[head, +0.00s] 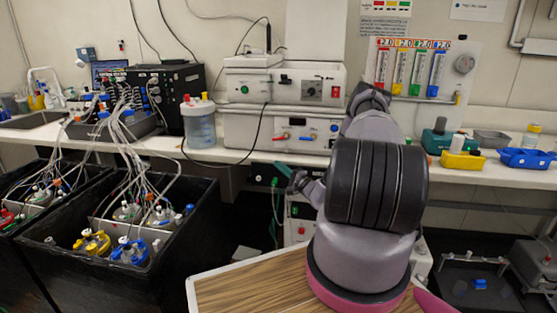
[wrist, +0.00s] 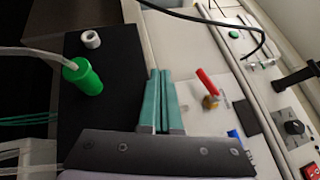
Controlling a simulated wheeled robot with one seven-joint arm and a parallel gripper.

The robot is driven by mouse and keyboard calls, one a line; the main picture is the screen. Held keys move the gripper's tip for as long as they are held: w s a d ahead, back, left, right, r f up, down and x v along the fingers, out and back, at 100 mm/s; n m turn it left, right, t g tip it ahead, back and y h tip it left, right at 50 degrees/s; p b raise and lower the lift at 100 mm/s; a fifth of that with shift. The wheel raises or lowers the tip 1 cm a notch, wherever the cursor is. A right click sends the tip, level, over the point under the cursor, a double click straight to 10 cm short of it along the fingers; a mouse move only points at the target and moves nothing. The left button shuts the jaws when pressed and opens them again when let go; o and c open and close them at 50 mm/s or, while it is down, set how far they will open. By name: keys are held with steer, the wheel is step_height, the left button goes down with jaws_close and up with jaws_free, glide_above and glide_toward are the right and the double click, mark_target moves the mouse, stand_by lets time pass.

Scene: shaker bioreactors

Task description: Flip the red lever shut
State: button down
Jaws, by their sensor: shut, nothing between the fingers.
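The red lever (head: 282,137) is on the front of the white machine on the bench, left of a blue lever (head: 305,138). In the wrist view the red lever (wrist: 207,83) stands out from a brass fitting (wrist: 210,102), at a slant to the panel. My gripper (head: 284,170) is below the red lever in the head view, at the bench's front edge. In the wrist view its green fingers (wrist: 159,73) are together and empty, left of the lever and apart from it. The blue lever (wrist: 235,136) is partly hidden by my gripper's body.
A green-topped fitting (wrist: 83,76) with a tube and a white ring (wrist: 91,39) sit on a dark panel left of my fingers. A black cable (head: 228,163) hangs across the machine front. A lidded clear jar (head: 200,128) stands left of the machine.

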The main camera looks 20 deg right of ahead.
steer(key=s+f, duration=0.2)
steer(key=f, duration=0.1)
steer(key=s+f, duration=0.1)
steer(key=f, duration=0.1)
steer(key=shift+s+a, duration=0.3)
steer(key=shift+a, duration=0.1)
steer(key=shift+r, duration=0.1)
